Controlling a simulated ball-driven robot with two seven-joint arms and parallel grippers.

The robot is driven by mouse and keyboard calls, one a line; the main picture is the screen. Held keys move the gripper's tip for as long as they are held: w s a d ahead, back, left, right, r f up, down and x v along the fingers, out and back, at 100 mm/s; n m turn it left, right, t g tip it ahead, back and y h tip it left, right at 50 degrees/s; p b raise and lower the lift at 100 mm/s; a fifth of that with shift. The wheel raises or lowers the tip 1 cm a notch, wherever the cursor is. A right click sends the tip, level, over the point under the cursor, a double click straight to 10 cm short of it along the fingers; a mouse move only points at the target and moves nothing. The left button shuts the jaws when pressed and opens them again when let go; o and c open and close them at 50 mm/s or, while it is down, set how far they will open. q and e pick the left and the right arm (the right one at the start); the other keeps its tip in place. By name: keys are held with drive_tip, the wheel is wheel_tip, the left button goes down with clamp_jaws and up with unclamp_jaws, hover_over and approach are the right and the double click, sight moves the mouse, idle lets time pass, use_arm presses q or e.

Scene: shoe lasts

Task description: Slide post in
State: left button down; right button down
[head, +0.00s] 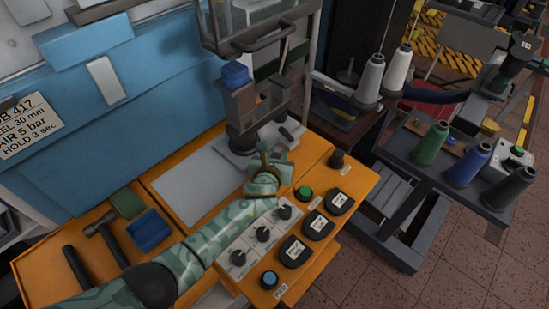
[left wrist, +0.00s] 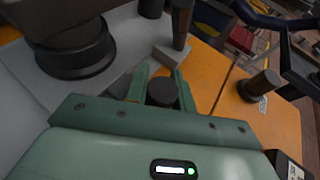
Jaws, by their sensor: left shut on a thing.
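My left gripper (head: 272,163) is at the right front of the press, over the orange bench's grey plate edge. In the left wrist view its green fingers (left wrist: 162,86) are shut on a dark round-topped post (left wrist: 163,95). The post's lower part is hidden by the gripper. Just beyond it, a grey block (left wrist: 172,54) with another dark upright cylinder (left wrist: 182,22) stands close to the fingertips. I cannot tell whether the held post touches the block. My right gripper is not in view.
The press's thick dark column (left wrist: 75,50) stands left of the fingers. The grey plate (head: 192,183) has free room.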

use_arm(q)
drive_tip(key=shift+d+r, duration=0.1)
drive_tip(key=c, duration=1.2)
unclamp_jaws()
drive_tip(key=shift+w+d, duration=0.15)
drive_tip(key=shift+w, duration=0.05)
drive_tip(key=p+v, duration=0.4)
drive_tip(key=v, duration=0.3)
drive_tip(key=shift+r+p, duration=0.25)
drive_tip(key=shift+p, duration=0.05)
drive_tip(key=p+v, duration=0.1)
drive_tip(key=v, duration=0.3)
drive_tip(key=p+v, duration=0.1)
drive_tip(key=v, duration=0.4)
drive_tip(key=shift+s+f+p, duration=0.15)
drive_tip(key=shift+f+p, duration=0.05)
drive_tip(key=shift+p, duration=0.15)
drive_tip(key=shift+f, duration=0.1)
